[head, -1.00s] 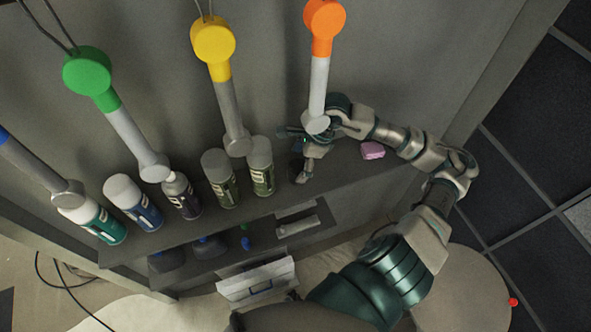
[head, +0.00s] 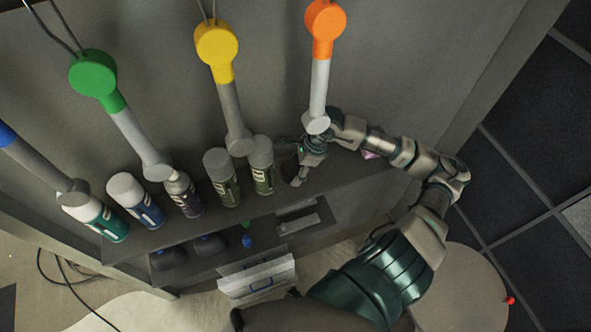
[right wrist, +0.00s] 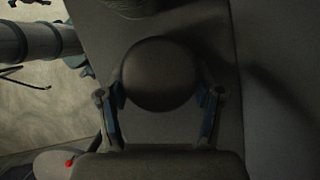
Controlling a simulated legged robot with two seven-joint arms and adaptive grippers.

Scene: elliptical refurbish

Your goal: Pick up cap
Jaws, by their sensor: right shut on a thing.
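In the head view my right gripper (head: 303,165) is low over the right part of the shelf, just right of the olive spray cans. In the right wrist view a round grey cap (right wrist: 160,72) sits between its two fingers (right wrist: 162,100). The blue finger pads touch its left and right sides, so the gripper is shut on it. What lies under the cap is hidden. In the head view the gripper and forearm cover most of this spot. My left gripper is not in view.
Several capped spray cans stand in a row on the shelf (head: 345,182), the nearest an olive can (head: 263,172). An orange-topped hanging arm (head: 320,85) ends just above my right wrist. A pink block (head: 371,155) lies partly behind my forearm.

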